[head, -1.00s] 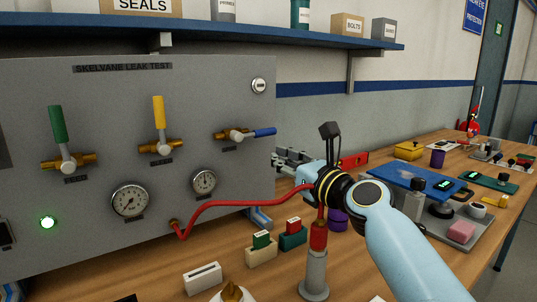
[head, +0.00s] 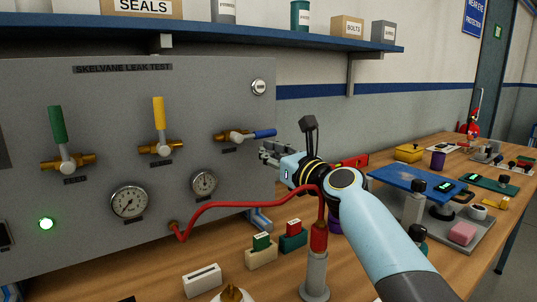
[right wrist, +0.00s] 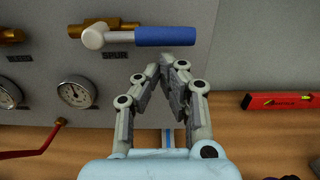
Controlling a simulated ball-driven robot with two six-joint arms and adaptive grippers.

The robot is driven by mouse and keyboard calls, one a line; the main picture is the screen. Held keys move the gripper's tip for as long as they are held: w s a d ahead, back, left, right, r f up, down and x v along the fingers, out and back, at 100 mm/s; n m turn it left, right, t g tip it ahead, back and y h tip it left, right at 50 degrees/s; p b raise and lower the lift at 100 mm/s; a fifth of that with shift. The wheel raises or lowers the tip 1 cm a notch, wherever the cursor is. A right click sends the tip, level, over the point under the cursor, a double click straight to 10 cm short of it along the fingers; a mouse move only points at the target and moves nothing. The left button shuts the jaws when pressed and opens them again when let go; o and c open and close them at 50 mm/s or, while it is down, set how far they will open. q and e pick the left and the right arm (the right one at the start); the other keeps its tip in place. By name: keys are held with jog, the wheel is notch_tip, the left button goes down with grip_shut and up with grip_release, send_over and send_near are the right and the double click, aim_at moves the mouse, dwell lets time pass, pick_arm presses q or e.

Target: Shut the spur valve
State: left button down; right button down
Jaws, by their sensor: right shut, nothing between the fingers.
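The spur valve has a brass body (head: 225,136) and a blue-sleeved lever (head: 263,133) lying horizontally, pointing right, on the grey leak test panel (head: 100,90). In the right wrist view the blue lever (right wrist: 165,36) runs across the upper middle, and the label SPUR is readable below the valve. My right gripper (head: 268,153) is just below and right of the lever in the head view. In the wrist view its fingertips (right wrist: 174,66) are together, empty, a little below the lever with a visible gap. My left gripper is not in view.
Valves with a green handle (head: 57,125) and a yellow handle (head: 158,112) stand upright on the panel. A red hose (head: 245,204) arcs from the panel to a stand (head: 315,270) below my right arm. A red level (right wrist: 280,101) lies right of the gripper. A shelf (head: 230,35) hangs above.

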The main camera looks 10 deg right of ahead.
jog(key=shift+w+d+r+n, duration=0.15)
jog(key=shift+r+n, duration=0.25)
jog(key=shift+n, duration=0.2)
jog(key=r+n, duration=0.1)
jog(key=n, duration=0.1)
jog(key=r+n+p, duration=0.1)
jog(key=shift+w+d+r+n, duration=0.1)
jog(key=shift+d+r+n, duration=0.1)
jog(key=shift+d+n, duration=0.15)
notch_tip(320, 180, up, 6)
jog(key=r+n+p, duration=0.1)
jog(key=n+p, duration=0.3)
jog(key=n, duration=0.8)
send_over(269, 137)
jog(key=s+a, duration=0.2)
jog(key=shift+s+a+f+g+y, duration=0.1)
jog(key=shift+s+a+g+y, duration=0.2)
jog(key=shift+g, duration=0.1)
jog(key=shift+a, duration=0.1)
jog(key=shift+s+p, duration=0.15)
jog(key=shift+p, duration=0.15)
